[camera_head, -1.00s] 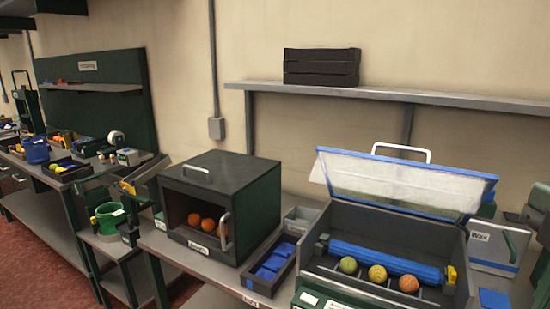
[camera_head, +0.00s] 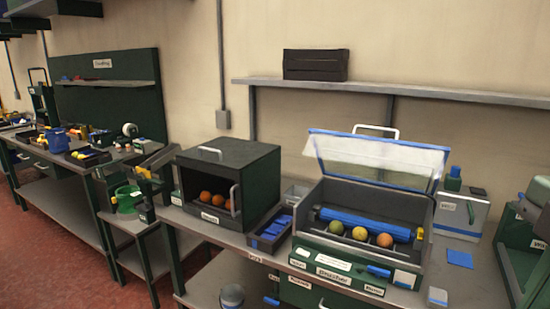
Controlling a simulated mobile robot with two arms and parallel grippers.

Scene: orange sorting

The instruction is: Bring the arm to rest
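Neither of my grippers nor my arms shows clearly in the head view. A dark green box (camera_head: 262,178) with an open front stands on the bench, and several oranges (camera_head: 217,199) sit in a row inside it. To its right is a machine with a raised clear lid (camera_head: 375,160). A green fruit (camera_head: 336,228), a yellow fruit (camera_head: 360,233) and an orange fruit (camera_head: 385,240) lie in front of its blue roller (camera_head: 365,222).
A tray with blue pieces (camera_head: 271,232) lies between box and machine. A grey bin (camera_head: 460,212) and a green device (camera_head: 525,235) stand at right. A black crate (camera_head: 316,65) is on the wall shelf (camera_head: 420,93). Red floor (camera_head: 65,235) is open at left.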

